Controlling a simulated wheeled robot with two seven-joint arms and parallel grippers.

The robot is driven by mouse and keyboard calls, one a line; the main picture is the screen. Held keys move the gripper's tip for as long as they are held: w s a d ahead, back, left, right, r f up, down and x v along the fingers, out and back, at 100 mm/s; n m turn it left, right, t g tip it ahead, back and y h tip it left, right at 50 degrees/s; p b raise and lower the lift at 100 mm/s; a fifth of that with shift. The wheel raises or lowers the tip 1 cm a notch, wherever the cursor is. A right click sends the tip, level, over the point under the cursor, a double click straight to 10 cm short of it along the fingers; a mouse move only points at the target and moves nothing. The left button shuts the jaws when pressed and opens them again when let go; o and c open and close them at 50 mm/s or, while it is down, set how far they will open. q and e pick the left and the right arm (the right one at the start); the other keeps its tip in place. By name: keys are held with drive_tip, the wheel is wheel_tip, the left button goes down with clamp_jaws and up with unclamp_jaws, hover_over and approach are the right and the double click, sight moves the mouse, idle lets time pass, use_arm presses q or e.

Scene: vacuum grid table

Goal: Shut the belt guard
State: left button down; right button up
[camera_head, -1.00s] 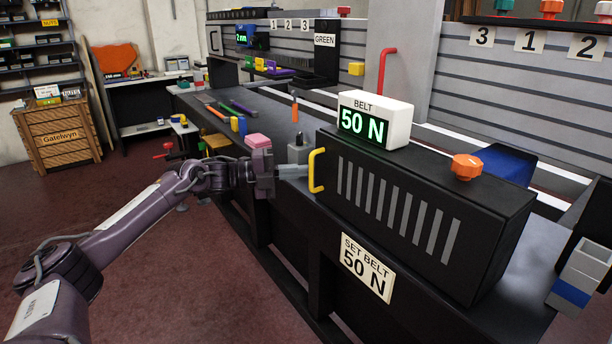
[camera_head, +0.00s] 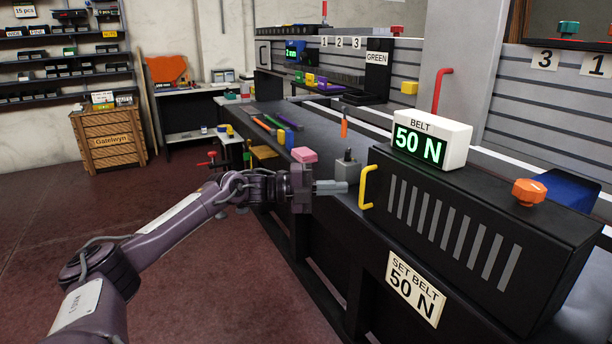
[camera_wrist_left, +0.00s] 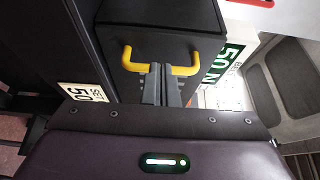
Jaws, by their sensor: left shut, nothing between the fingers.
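The belt guard (camera_head: 455,225) is a long black box with pale slots in its side, on the dark bench. A yellow handle (camera_head: 367,187) stands on its left end; the handle also shows in the left wrist view (camera_wrist_left: 128,56). My left gripper (camera_head: 346,187) is shut and empty. In the head view its fingertips are just left of the handle, with a small gap. In the left wrist view the fingers (camera_wrist_left: 163,72) point at the middle of the handle bar. My right gripper is not in view.
A white BELT display (camera_head: 432,138) reading 50 N and an orange knob (camera_head: 528,192) sit on top of the black box. A SET BELT 50 N sign (camera_head: 415,288) is on the bench front. A pink-topped block (camera_head: 304,155) and a grey block (camera_head: 346,170) stand near the gripper.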

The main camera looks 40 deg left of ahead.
use_arm(q)
drive_tip(key=w+a, duration=0.3)
drive_tip(key=a, duration=0.6)
drive_tip(key=shift+a+p, duration=0.2)
drive_tip(key=shift+p, duration=0.2)
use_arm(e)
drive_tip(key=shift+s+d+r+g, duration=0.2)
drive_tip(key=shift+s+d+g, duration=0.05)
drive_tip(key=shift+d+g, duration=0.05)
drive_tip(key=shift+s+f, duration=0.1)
